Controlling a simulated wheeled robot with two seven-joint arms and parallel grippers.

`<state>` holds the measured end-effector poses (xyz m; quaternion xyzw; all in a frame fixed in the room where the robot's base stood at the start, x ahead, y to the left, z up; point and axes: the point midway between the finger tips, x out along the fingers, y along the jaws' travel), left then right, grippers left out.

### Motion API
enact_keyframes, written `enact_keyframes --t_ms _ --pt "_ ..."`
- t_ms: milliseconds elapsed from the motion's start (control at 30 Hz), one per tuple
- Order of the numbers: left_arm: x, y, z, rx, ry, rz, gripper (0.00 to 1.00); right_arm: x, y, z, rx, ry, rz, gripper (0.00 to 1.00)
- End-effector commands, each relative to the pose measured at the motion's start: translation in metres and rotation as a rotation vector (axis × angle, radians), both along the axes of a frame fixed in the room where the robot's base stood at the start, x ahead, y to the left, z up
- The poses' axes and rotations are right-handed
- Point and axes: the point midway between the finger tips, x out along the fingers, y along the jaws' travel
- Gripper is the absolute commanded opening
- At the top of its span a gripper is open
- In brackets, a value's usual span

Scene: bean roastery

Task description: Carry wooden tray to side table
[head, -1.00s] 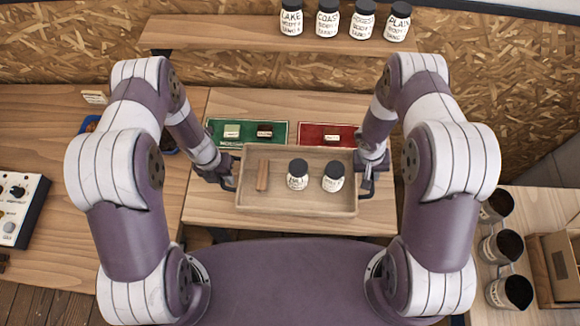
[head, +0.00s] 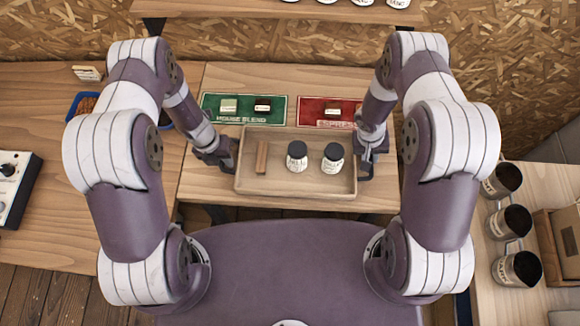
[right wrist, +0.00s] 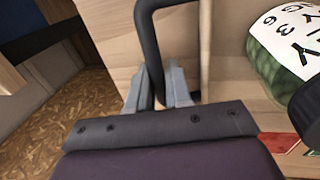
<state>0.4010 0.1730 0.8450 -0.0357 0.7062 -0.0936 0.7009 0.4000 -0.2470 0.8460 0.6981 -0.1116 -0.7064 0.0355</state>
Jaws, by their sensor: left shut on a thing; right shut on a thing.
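The wooden tray (head: 297,205) is in front of me in the head view, held between my two grippers near the front edge of the middle table. On it are a brown wooden block (head: 262,158) and two dark-lidded, labelled jars (head: 297,157) (head: 332,158), all upright or lying inside the rim. My left gripper (head: 230,156) is shut at the tray's left end handle. My right gripper (head: 365,160) is at the right end; the right wrist view shows its fingers (right wrist: 160,85) shut on the dark handle (right wrist: 150,45). One jar (right wrist: 285,50) also shows there.
A green mat (head: 243,117) and a red mat (head: 325,122) lie behind the tray on the table (head: 290,80). Several metal cups (head: 510,220) and a wooden box stand on a table at right. A blue bin (head: 85,103) and a control box (head: 12,188) are at left.

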Motion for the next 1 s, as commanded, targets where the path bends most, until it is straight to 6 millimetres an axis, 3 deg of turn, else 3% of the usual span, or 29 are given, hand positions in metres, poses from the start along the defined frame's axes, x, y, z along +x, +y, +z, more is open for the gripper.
enact_keyframes --t_ms 33,100,433,567,800,1000 --pt "0.0 0.0 -0.004 -0.001 0.0 -0.001 0.26 0.001 0.0 -0.004 0.001 -0.001 0.0 0.26" --pt "0.0 0.0 -0.001 0.0 0.0 0.0 0.45 0.0 0.0 -0.001 0.001 -0.001 0.0 0.45" --pt "0.001 0.001 0.004 0.0 -0.002 0.0 0.45 0.0 0.0 -0.001 0.0 0.0 0.0 0.45" --pt "0.001 0.005 0.029 0.0 -0.003 0.001 0.45 0.0 0.0 -0.001 0.0 0.0 0.0 0.45" --pt "0.002 0.017 0.09 0.0 -0.005 0.0 0.45 0.0 0.0 -0.001 0.0 0.0 0.0 0.45" --pt "0.001 0.021 0.115 0.0 -0.001 -0.001 0.45 0.0 0.0 0.001 0.0 -0.001 0.0 0.45"
